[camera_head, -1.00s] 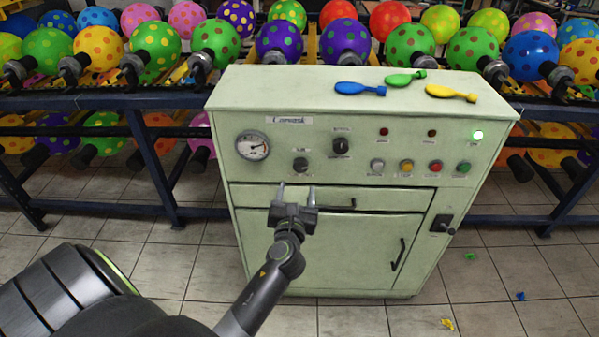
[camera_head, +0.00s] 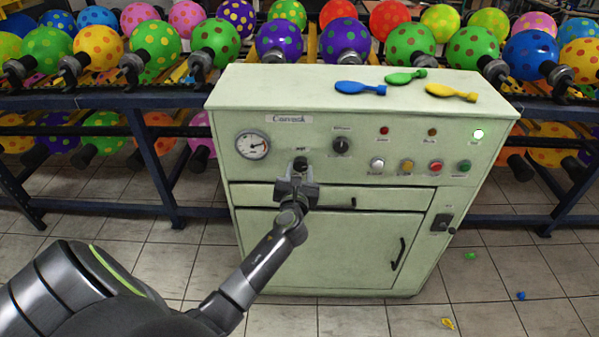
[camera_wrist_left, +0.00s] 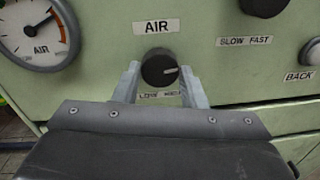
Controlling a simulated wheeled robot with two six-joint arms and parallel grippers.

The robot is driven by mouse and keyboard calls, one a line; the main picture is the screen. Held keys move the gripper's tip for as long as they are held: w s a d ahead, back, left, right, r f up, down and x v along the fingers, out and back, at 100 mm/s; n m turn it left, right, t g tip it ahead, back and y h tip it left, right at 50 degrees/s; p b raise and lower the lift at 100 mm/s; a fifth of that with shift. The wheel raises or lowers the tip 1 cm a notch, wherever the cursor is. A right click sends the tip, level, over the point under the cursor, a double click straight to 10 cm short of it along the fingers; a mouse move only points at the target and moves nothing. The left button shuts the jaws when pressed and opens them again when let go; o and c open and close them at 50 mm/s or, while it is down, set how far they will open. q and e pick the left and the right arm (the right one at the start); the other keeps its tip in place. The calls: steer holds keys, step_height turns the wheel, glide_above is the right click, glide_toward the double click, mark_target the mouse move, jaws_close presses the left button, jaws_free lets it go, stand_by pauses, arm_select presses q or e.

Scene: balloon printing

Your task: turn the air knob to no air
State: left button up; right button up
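The black air knob (camera_head: 300,163) is on the front panel of the pale green machine (camera_head: 340,235), right of the air gauge (camera_head: 252,145). In the left wrist view the knob (camera_wrist_left: 159,68) sits under the "AIR" label, and its pale pointer line points right. The label below it is partly hidden. My left gripper (camera_head: 299,175) is open; in the wrist view its fingers (camera_wrist_left: 161,84) stand on the lower left and lower right of the knob. I cannot tell whether they touch it. My right gripper is not in view.
A second black knob (camera_head: 341,146) is to the right, labelled slow/fast in the wrist view. Flat balloons (camera_head: 360,88) lie on top. Racks of dotted balloons stand behind.

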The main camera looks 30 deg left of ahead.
arm_select(q)
steer(key=c, duration=0.5)
steer(key=shift+o, duration=0.2)
steer(key=shift+f+n, duration=0.1)
steer(key=shift+n, duration=0.2)
